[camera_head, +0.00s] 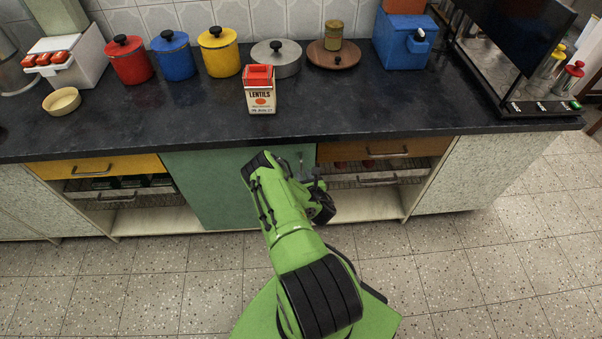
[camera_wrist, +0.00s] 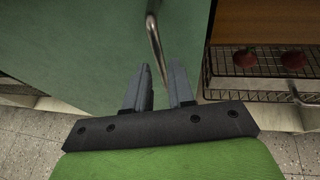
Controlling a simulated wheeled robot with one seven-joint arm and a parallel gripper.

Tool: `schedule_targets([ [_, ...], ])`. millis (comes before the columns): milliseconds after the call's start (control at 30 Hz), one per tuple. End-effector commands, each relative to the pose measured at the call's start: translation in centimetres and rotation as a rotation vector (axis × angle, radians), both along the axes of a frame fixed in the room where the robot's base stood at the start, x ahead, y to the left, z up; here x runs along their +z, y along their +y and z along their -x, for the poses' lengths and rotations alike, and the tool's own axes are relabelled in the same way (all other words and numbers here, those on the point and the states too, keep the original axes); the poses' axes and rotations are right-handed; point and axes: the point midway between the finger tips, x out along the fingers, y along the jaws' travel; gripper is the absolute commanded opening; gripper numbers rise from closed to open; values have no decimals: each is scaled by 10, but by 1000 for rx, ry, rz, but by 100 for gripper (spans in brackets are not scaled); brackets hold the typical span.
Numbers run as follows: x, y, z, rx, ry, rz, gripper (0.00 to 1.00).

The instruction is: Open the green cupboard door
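The green cupboard door (camera_head: 210,190) is under the dark counter in the head view, and it looks closed. It also fills the upper left of the wrist view (camera_wrist: 70,50). Its curved metal handle (camera_wrist: 153,38) is near the door's right edge. My gripper (camera_wrist: 160,66) is open, its two dark fingers pointing at the door. In the wrist view the handle's lower end lies between the fingers; whether they touch it I cannot tell. In the head view my green arm covers part of the door and hides most of the gripper.
Right of the door are an orange-brown drawer (camera_head: 375,149) and a wire basket (camera_wrist: 262,80) with reddish items. A yellow drawer (camera_head: 95,167) is to the left. The counter (camera_head: 190,118) above holds a lentils box (camera_head: 260,92), canisters and a pot. The tiled floor in front is clear.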

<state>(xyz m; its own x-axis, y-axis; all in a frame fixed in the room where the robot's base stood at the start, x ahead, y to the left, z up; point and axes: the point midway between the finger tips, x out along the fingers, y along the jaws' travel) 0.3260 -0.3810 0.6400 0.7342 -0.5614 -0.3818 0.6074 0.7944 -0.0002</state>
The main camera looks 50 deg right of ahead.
Motion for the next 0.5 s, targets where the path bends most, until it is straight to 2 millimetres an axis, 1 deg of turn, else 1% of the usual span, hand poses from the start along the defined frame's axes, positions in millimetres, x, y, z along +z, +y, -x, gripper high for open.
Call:
schedule_targets([
  [33, -6, -7, -9, 3, -2, 4, 23],
  [100, -11, -14, -18, 1, -2, 2, 23],
  [200, -16, -21, -27, 0, -1, 0, 23],
  [300, -17, -24, -31, -1, 1, 1, 23],
  [500, -16, -24, -31, -1, 1, 0, 23],
])
